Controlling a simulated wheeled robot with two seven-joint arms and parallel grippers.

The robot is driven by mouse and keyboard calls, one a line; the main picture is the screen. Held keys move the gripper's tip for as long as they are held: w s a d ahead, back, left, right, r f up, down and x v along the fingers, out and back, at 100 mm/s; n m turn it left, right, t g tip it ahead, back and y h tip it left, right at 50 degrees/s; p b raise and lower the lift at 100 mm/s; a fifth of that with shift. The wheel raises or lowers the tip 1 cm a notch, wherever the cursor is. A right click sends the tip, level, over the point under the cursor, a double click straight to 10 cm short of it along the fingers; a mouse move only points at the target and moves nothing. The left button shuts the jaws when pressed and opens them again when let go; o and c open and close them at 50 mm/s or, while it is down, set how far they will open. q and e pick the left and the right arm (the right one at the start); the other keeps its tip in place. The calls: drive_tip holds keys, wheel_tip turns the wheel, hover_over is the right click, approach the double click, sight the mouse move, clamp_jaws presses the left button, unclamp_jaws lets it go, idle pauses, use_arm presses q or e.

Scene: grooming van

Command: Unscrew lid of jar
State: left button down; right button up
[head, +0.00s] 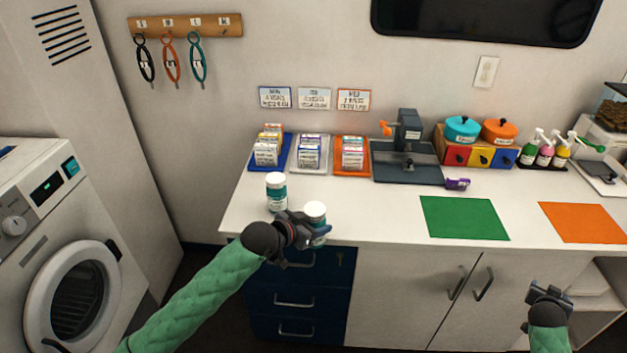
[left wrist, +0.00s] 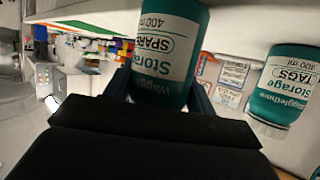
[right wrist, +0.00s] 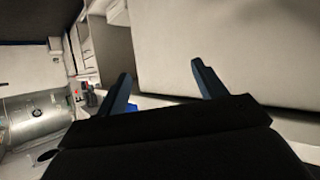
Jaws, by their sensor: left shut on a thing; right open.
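A teal jar with a white lid (head: 315,210) is at the front edge of the counter in the head view. My left gripper (head: 308,236) is shut around its body. In the left wrist view this jar (left wrist: 165,50) shows a label reading "Storage SPARE 400 ml", upside down, between the fingers. A second jar (head: 276,192) with a white lid stands on the counter just behind and left. In the left wrist view its label (left wrist: 288,85) reads "Storage TAGS". My right gripper (head: 548,296) is open and empty in front of the cabinet doors, below the counter top; its spread fingers show in the right wrist view (right wrist: 165,85).
A green mat (head: 464,218) and an orange mat (head: 585,222) lie to the right on the counter. Blue, white and orange trays (head: 353,172) of small boxes, a dark press (head: 407,160) and a purple item (head: 457,184) stand behind. The counter between jar and green mat is clear.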

drive_tip(key=w+d+r+m+t+h, duration=0.1)
drive_tip(key=w+r+m, duration=0.15)
drive_tip(key=r, duration=0.55)
drive_tip(key=w+d+r+m, duration=0.1)
drive_tip(key=w+r, duration=0.3)
drive_tip(key=r, duration=0.3)
drive_tip(key=w+a+r+n+y, duration=0.1)
drive_tip(key=w+a+r+y, duration=0.3)
drive_tip(key=a, duration=0.6)
drive_tip(key=w+a+r+y, duration=0.1)
drive_tip(key=w+a+y, duration=0.1)
drive_tip(key=w+a, duration=0.7)
drive_tip(key=w+a+r+n+y, duration=0.1)
drive_tip(key=w+a+r+y, duration=0.15)
drive_tip(key=a, duration=0.95)
drive_tip(key=w+a+r+n+g+y, duration=0.1)
drive_tip(key=w+a+r+y, duration=0.15)
drive_tip(key=a, duration=1.05)
wheel_tip(320, 180, up, 7)
drive_tip(key=n+g, duration=0.7)
drive_tip(key=g, duration=0.2)
hover_over(314, 209)
drive_tip(key=w, duration=0.2)
drive_tip(key=shift+f+h, duration=0.2)
drive_tip(key=shift+h, duration=0.2)
drive_tip(key=shift+s+f+n+g+h, duration=0.1)
drive_tip(key=shift+s+n+g+h, duration=0.25)
drive_tip(key=shift+s, duration=0.55)
drive_tip(key=shift+f, duration=3.9)
